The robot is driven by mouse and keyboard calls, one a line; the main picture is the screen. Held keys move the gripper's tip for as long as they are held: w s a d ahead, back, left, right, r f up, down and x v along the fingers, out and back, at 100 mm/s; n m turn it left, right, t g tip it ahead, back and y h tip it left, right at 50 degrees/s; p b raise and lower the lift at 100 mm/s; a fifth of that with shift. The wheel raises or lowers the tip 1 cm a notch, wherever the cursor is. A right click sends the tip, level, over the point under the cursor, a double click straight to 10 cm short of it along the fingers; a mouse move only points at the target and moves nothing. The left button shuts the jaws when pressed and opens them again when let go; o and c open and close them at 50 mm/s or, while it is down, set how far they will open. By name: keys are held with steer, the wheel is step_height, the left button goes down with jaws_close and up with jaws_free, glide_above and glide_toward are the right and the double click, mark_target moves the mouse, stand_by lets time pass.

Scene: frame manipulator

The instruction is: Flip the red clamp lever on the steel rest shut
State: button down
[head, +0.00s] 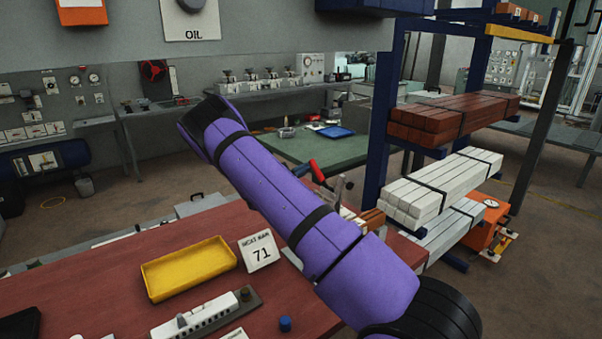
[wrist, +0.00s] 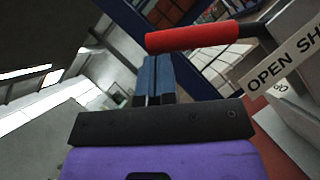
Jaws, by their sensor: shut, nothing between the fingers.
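The red clamp lever (wrist: 192,37) shows large in the wrist view as a red grip on a dark rod, lying across the upper middle. The rod runs right to the steel rest (wrist: 285,48), which carries a label reading "OPEN" and a cut-off "SH". My gripper (wrist: 154,62) has its blue fingers together and empty, with their tips just below the red grip in the picture. I cannot tell whether they touch it.
The red bench (head: 215,222) holds a yellow tray (head: 188,268), a card reading 71 (head: 259,251), a white slotted block (head: 195,318) and a blue cap (head: 285,324). A blue rack (head: 380,110) with stacked bars stands on the right, behind the lever.

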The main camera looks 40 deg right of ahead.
steer(key=shift+r, duration=0.15)
steer(key=s+r+m+t+y, duration=0.1)
steer(key=s+r+m+y, duration=0.5)
steer(key=s+m, duration=0.5)
steer(key=shift+a+r+m+y, duration=0.4)
steer(key=shift+m+y, duration=0.5)
steer(key=shift+m, duration=1)
steer(key=shift+s, duration=0.2)
steer(key=shift+d, duration=0.1)
